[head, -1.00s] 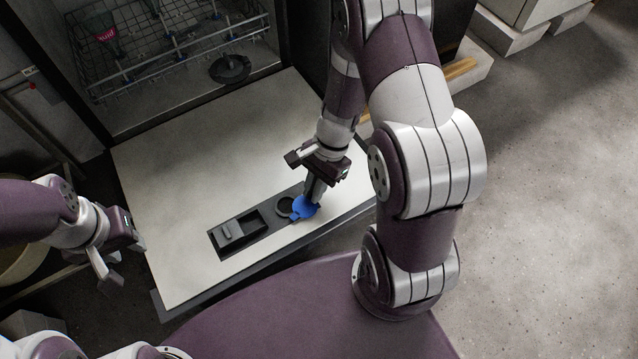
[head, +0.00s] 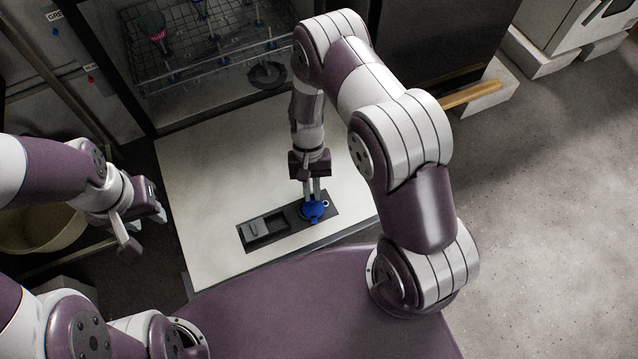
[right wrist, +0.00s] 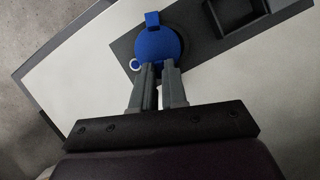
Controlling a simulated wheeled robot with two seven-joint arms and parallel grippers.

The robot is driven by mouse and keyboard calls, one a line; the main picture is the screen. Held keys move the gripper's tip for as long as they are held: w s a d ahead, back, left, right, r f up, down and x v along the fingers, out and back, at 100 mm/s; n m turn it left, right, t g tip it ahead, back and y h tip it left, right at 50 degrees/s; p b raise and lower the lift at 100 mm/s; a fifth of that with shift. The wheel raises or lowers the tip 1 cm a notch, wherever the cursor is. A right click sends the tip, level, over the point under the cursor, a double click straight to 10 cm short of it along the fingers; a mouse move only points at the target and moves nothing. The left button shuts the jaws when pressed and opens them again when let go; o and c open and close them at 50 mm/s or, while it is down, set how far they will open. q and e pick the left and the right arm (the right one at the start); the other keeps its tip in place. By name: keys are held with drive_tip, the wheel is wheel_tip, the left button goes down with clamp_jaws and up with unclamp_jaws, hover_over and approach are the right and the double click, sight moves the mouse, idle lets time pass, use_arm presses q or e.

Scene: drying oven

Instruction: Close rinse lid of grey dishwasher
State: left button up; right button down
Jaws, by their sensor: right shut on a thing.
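The dishwasher door (head: 215,180) is folded down flat, with a dark dispenser panel (head: 248,243) set in it. The blue rinse lid (head: 315,212) covers the round spot at the panel's right end. It looks nearly flat from above in the right wrist view (right wrist: 158,45), with a blue tab at its far edge. My right gripper (head: 313,197) points down at the lid, its fingertips close together at the lid's near edge (right wrist: 158,70) and shut on it. Whether the lid sits fully flush I cannot tell. My left gripper (head: 143,226) is open and empty, left of the door.
A wire rack (head: 190,55) with a few items stands inside the dishwasher behind the door. A tan bowl (head: 40,228) is at the left. A wooden bar (head: 470,93) sticks out at the right. Grey floor (head: 540,220) is free at the right.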

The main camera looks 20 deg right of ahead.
drive_tip(key=shift+w+a+n+h+p, duration=0.1)
drive_tip(key=shift+a+n+h+p, duration=0.4)
drive_tip(key=shift+n, duration=0.5)
drive_tip(key=shift+a+n+h+p, duration=0.3)
drive_tip(key=shift+a+n, duration=0.3)
drive_tip(key=shift+n, duration=0.4)
drive_tip(key=c, duration=1.2)
unclamp_jaws()
drive_tip(key=shift+a, duration=0.1)
drive_tip(key=shift+o, duration=0.2)
drive_tip(key=p+v, duration=0.3)
drive_tip(key=v, duration=0.9)
drive_tip(key=shift+w+r, duration=0.2)
drive_tip(key=shift+r, duration=0.15)
